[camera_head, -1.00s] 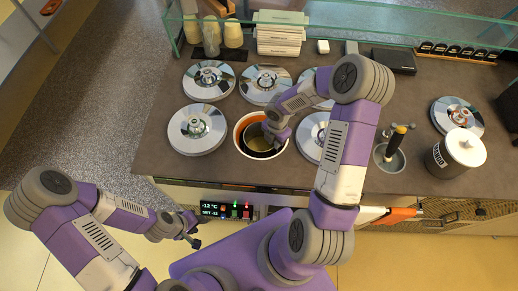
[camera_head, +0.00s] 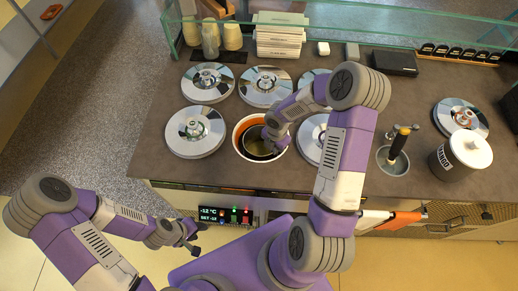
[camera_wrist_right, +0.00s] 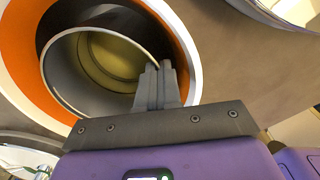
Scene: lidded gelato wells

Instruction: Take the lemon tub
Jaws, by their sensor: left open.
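A metal tub (camera_head: 262,148) with a pale yellow inside sits in the open round well (camera_head: 239,131), which has a white rim and orange wall. The tub also shows in the right wrist view (camera_wrist_right: 62,75), off-centre in the well with a dark gap beside it. My right gripper (camera_head: 272,140) reaches into the well at the tub's right side. In the right wrist view its fingers (camera_wrist_right: 158,85) are close together with the tub's rim between them. My left gripper (camera_head: 192,239) is open and empty, low in front of the counter.
Several shiny round lids (camera_head: 195,130) surround the open well. A glass guard (camera_head: 350,45) runs along the back. The front-left counter is clear.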

